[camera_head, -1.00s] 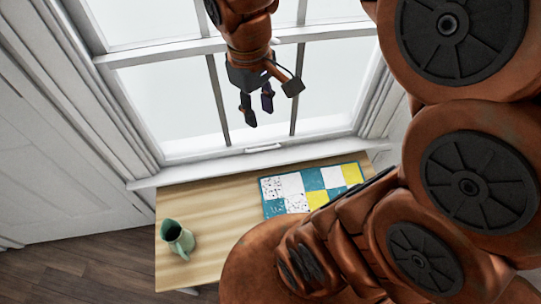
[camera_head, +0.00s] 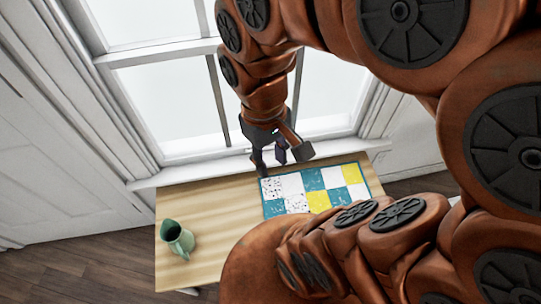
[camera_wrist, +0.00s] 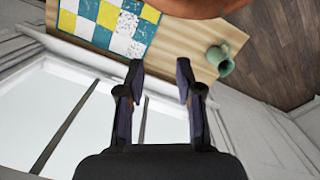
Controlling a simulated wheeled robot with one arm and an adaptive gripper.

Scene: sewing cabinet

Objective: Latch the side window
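The side window (camera_head: 170,105) is a white-framed sash with dark vertical bars, and it looks closed. It also shows at the left of the wrist view (camera_wrist: 52,108). In the earlier head view a small white handle sits on the window's bottom rail; now my gripper (camera_head: 271,164) covers that spot. My gripper points down in front of the bottom rail, just above the sill and the back edge of the table. In the wrist view its two dark fingers (camera_wrist: 160,78) are apart with nothing between them. I cannot tell whether it touches the rail.
A wooden table (camera_head: 205,215) stands below the window. White walls (camera_head: 60,160) flank the window.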

